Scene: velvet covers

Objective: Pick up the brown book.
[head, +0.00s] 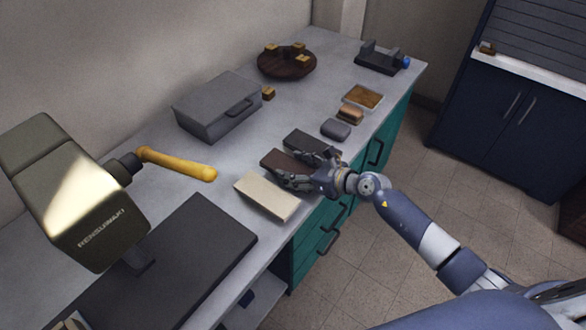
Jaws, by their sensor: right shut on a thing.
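The brown book (279,161) lies on the grey counter, in a row between a cream book (266,196) and a dark grey book (309,144). My right gripper (293,175) reaches in from the right over the counter's front edge. Its fingers are shut on the brown book at the end nearest that edge and cover part of it. I cannot tell whether the book is clear of the counter. My left gripper is not in view.
A grey case (217,107) stands behind the books. A grey rounded block (336,129), a tan block (350,115) and a brown-topped tray (362,97) continue the row. A yellow-handled machine (75,190) stands at left. A round wooden stand (287,66) is at the back.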

